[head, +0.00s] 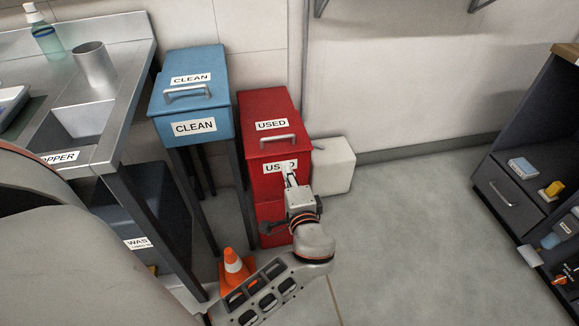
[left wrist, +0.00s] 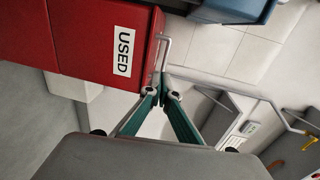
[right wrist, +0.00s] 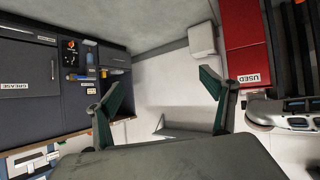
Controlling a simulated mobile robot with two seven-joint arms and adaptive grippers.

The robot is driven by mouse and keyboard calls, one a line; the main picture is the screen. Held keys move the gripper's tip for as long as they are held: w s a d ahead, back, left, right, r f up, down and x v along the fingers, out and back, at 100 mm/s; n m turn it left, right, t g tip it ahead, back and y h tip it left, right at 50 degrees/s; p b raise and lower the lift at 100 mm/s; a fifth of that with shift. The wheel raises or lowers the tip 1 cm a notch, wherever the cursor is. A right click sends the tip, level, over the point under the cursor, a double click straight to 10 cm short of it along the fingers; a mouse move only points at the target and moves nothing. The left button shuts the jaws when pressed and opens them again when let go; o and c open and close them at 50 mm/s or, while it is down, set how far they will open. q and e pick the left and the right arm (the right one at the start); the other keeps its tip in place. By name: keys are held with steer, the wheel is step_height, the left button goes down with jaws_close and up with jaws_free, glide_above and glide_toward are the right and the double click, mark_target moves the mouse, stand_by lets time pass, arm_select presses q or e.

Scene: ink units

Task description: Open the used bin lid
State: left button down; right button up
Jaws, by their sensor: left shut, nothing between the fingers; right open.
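The red used bin (head: 268,218) stands against the wall with its lid (head: 266,105) down. The lid has a USED label and a grey bar handle (head: 278,139) near its front edge. My left gripper (head: 289,172) is shut and empty at the bin's front, over part of the front USED label and below the handle. In the left wrist view its fingertips (left wrist: 167,78) meet close to the handle (left wrist: 164,54); I cannot tell whether they touch it. My right gripper (right wrist: 159,76) is open and empty, away from the bin (right wrist: 237,28).
A blue CLEAN bin (head: 190,105) on dark legs stands left of the used bin. A white box (head: 334,166) is at its right and an orange cone (head: 234,268) on the floor near its base. A steel sink counter (head: 125,60) is at left. The floor at right is clear.

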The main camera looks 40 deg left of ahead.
arm_select(q)
steer(key=x, duration=0.4)
steer(key=b+x, duration=0.1)
steer(key=x, duration=0.4)
steer(key=shift+w+r, duration=0.1)
steer(key=shift+r, duration=0.15)
steer(key=shift+w+a+r, duration=0.2)
steer(key=shift+w+a, duration=0.15)
steer(key=shift+a, duration=0.1)
arm_select(e)
steer(key=shift+w+a+r, duration=0.2)
steer(key=shift+a+r, duration=0.05)
steer(key=shift+a, duration=0.3)
arm_select(q)
steer(key=shift+w+a, duration=0.15)
glide_toward(270, 119)
steer(key=w+a+r, duration=0.1)
steer(key=w+a+r+b, duration=0.1)
steer(key=shift+a, duration=0.3)
steer(key=x, duration=0.4)
steer(key=b+x, duration=0.1)
steer(key=x, duration=0.1)
steer(key=shift+r, duration=0.3)
steer(key=shift+w+a+r, duration=0.15)
steer(key=shift+w+a, duration=0.15)
steer(key=shift+w, duration=0.05)
arm_select(e)
steer(key=shift+w+a+r+m+t+y, duration=0.45)
steer(key=shift+a+r, duration=0.2)
steer(key=shift+a, duration=0.2)
